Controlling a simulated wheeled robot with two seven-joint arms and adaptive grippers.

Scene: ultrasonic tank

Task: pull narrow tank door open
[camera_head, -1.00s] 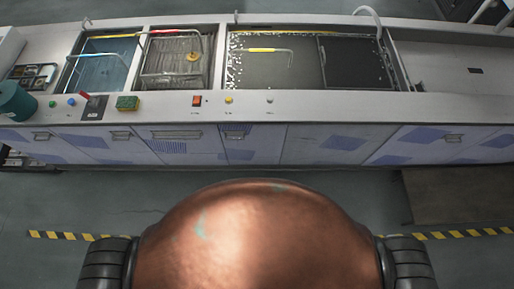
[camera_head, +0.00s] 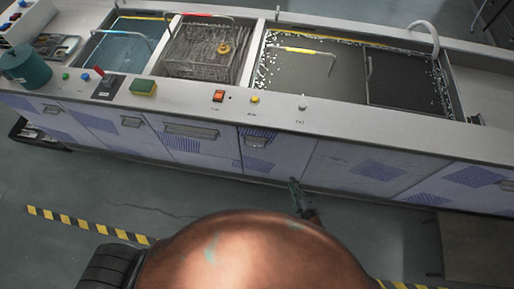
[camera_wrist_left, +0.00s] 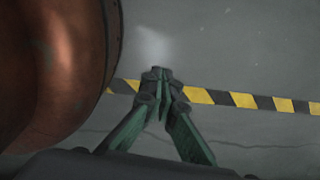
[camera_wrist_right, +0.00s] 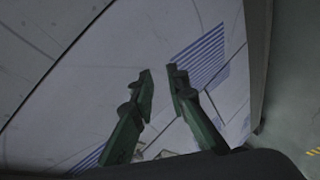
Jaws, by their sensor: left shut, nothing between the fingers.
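The narrow tank door (camera_head: 270,160) is a pale panel with blue striped patches in the front of the tank bench. It looks shut, with a metal handle (camera_head: 255,141) near its top. My right gripper (camera_head: 296,187) is low in front of the bench, below and right of that handle and apart from it. In the right wrist view, its green fingers (camera_wrist_right: 160,72) are parted and empty, facing pale panels with blue stripes. My left gripper (camera_wrist_left: 160,75) shows only in the left wrist view, its fingertips together and empty above the grey floor.
The bench top holds open basins with wire baskets (camera_head: 205,50) and a dark lid (camera_head: 405,80). A green sponge (camera_head: 143,88) and a teal pot (camera_head: 25,66) stand at left. Other doors with handles flank the narrow one. Striped tape (camera_head: 85,224) crosses the clear floor.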

